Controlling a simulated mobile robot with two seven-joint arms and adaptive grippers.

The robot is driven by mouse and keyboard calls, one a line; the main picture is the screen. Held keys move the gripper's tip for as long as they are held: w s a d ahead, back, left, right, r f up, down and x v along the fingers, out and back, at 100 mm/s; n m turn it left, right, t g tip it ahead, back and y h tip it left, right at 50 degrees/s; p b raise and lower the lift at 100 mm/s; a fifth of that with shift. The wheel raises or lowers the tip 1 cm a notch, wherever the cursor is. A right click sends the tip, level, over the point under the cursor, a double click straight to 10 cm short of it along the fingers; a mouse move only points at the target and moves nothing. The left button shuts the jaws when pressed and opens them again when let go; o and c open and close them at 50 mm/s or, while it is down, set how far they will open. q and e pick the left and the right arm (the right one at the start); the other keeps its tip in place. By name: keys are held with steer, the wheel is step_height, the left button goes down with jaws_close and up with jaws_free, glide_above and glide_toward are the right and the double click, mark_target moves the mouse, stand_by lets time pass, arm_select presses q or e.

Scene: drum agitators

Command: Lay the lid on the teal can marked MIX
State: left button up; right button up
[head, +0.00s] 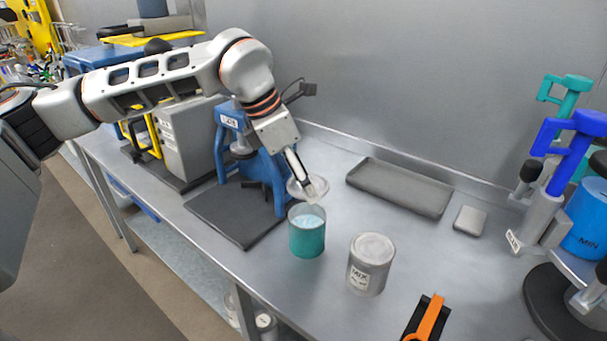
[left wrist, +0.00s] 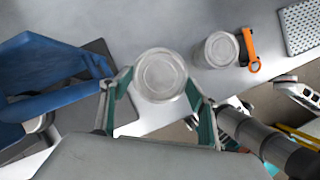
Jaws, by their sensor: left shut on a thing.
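The teal can (head: 307,240) stands upright on the bench and is open, with pale contents near its rim; no mark on it is readable from here. My left gripper (head: 311,191) is shut on the round, pale metal lid (head: 296,188), holding it above the can's mouth, apart from it and slightly toward the back. In the left wrist view the lid (left wrist: 160,75) sits between the two teal-edged fingers (left wrist: 158,88) and hides what is below it. My right gripper is not in view.
A closed grey can (head: 372,250) with a label stands close to the right of the teal can. A blue stand on a black base plate (head: 236,217) is at the left. A grey tray (head: 400,186) lies behind, and an orange-handled tool (head: 428,318) lies in front.

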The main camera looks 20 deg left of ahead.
arm_select(q)
steer(key=shift+f+b, duration=1.35)
steer(key=shift+f, duration=0.85)
step_height(320, 180, down, 2)
steer(key=shift+f+b, duration=0.1)
steer(key=shift+b, duration=0.5)
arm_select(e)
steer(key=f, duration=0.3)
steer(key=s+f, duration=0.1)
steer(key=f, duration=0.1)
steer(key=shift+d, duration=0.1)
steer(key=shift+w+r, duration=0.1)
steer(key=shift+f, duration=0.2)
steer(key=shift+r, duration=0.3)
arm_select(q)
steer(key=shift+f, duration=0.2)
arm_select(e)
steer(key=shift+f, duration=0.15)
